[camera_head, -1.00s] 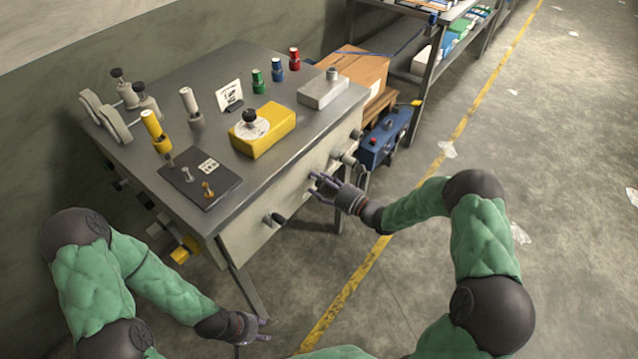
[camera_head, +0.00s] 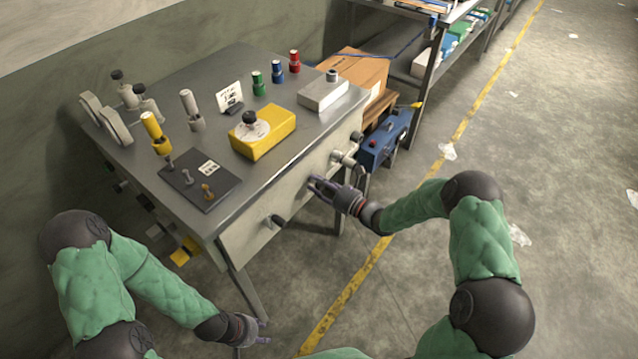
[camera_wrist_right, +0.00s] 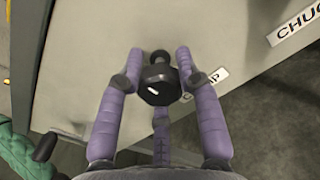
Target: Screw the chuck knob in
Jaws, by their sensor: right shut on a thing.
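A black faceted knob (camera_wrist_right: 158,88) on a grey stem sits on the bench's front panel. In the right wrist view it lies between my right gripper's purple fingers (camera_wrist_right: 159,62), which are shut on it. A label partly hidden behind the knob ends in "MP"; a label beginning "CHUC" (camera_wrist_right: 298,22) is at the upper right. In the head view my right gripper (camera_head: 318,187) is at the panel and its fingers hide the knob. My left gripper (camera_head: 264,332) is empty, fingers apart, low in front of the bench and away from it.
The front panel also has a black knob (camera_head: 277,220) to the left and grey fittings (camera_head: 347,158) to the right. The bench top (camera_head: 245,180) holds a yellow block (camera_head: 278,131) and several fixtures. A blue case (camera_head: 388,140) stands beside the bench.

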